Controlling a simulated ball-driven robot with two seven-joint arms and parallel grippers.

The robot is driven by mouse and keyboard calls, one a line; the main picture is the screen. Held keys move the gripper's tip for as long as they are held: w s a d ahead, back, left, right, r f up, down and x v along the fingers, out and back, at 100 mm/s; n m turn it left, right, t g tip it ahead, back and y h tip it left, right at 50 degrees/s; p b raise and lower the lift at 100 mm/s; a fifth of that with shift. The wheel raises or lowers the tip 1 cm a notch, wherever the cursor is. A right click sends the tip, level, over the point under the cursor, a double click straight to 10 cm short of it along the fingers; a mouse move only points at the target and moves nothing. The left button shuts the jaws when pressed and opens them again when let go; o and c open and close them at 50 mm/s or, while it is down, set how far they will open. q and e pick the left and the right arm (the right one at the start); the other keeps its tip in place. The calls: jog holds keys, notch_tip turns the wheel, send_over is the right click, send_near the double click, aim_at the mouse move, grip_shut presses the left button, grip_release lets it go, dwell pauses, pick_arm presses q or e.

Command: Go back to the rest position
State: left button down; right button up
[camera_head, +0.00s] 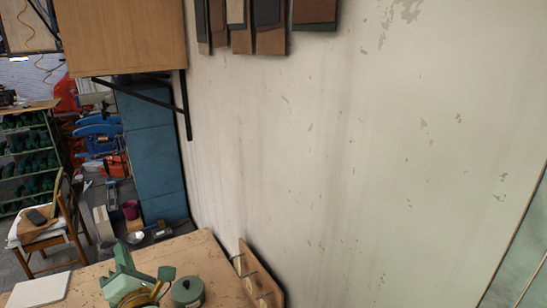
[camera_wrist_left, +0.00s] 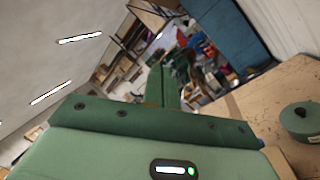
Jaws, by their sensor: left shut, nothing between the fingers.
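My left gripper (camera_head: 121,252) is at the bottom of the head view, green, with a yellow ring on its arm behind it. It is over the wooden bench and points away toward the room. In the left wrist view its two fingers (camera_wrist_left: 163,75) are together with nothing between them. A round green lidded object (camera_head: 187,291) stands on the bench to the right of the gripper, apart from it. It also shows at the right of the left wrist view (camera_wrist_left: 302,120). My right gripper is not in view.
The wooden bench (camera_head: 215,270) runs along a pale wall (camera_head: 330,150), with a wooden rack (camera_head: 255,275) at its right. A pale flat slab (camera_head: 40,289) lies at left. A wall cabinet (camera_head: 120,38), blue cabinet (camera_head: 150,150) and chair (camera_head: 50,225) are beyond.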

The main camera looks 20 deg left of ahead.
pick_arm(q)
jog(key=w+d+r+m+t+h, duration=0.1)
jog(key=d+r+m+t+h, duration=0.1)
jog(key=d+m+t+h, duration=0.55)
jog(key=w+d+r+m+t+h, duration=0.2)
jog(key=d+m+h, duration=0.25)
jog(key=m, duration=0.65)
jog(key=s+d+f+m+g+h, duration=0.4)
jog(key=d+f+m+g+h, duration=0.55)
jog(key=m, duration=0.75)
jog(key=s+a+f+m+g+y, duration=0.5)
jog(key=s+a+f+m+y, duration=0.15)
jog(key=s+f+y, duration=0.35)
jog(key=s+d+f+g+h+b, duration=0.25)
jog(key=f+b, duration=0.55)
jog(key=f, duration=1.3)
jog(key=s+d+f+g+h+b, duration=0.1)
jog(key=s+f+b, duration=0.4)
jog(key=f, duration=1.6)
jog(key=s+f+n+g+b, duration=0.1)
jog(key=s+f+b, duration=0.4)
jog(key=f, duration=0.4)
jog(key=s+f+n+g+h+b, duration=0.1)
jog(key=s+f+b, duration=0.4)
jog(key=s+f, duration=0.2)
jog(key=s+f+n+g+b, duration=0.1)
jog(key=s+f+b, duration=0.4)
jog(key=f, duration=0.7)
jog(key=shift+s+n+h, duration=0.3)
jog(key=shift+s, duration=0.25)
